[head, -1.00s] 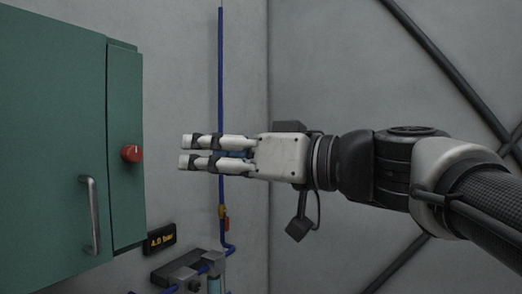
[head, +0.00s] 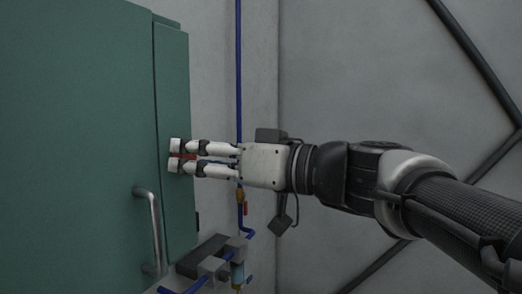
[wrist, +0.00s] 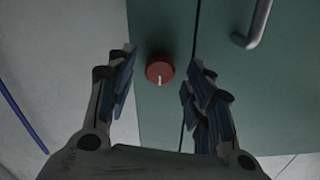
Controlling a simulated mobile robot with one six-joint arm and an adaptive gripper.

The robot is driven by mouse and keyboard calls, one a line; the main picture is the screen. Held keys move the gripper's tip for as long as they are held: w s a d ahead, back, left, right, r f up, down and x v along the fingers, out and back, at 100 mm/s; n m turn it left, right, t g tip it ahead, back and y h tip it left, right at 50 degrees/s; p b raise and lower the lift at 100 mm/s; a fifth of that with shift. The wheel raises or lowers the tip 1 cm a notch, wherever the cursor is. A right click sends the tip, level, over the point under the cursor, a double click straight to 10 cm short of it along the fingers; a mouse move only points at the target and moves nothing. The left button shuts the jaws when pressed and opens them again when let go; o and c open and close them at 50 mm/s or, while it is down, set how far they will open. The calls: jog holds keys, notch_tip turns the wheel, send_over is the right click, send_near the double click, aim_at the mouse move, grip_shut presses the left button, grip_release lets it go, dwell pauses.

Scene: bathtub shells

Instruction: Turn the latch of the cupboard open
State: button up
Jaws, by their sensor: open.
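The green cupboard (head: 80,130) fills the left of the head view; its door appears shut. Its latch is a round red knob (wrist: 160,69) on the green strip beside the door seam. In the wrist view the knob has a pale mark pointing down. My gripper (head: 175,155) is open, its fingers pointing left at the strip. In the wrist view the knob shows between the two fingertips, with a gap on each side. In the head view the fingers hide most of the knob, leaving a little red between them. I cannot tell how much depth is left between fingertips and knob.
A metal bar handle (head: 151,230) stands out from the door below and left of the gripper. A blue pipe (head: 239,80) runs down the wall behind my gripper to pipe fittings (head: 215,262) below. The grey wall at the right has dark diagonal bars.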

jog(key=shift+d, duration=0.1)
jog(key=shift+c, duration=0.8)
jog(key=c, duration=0.9)
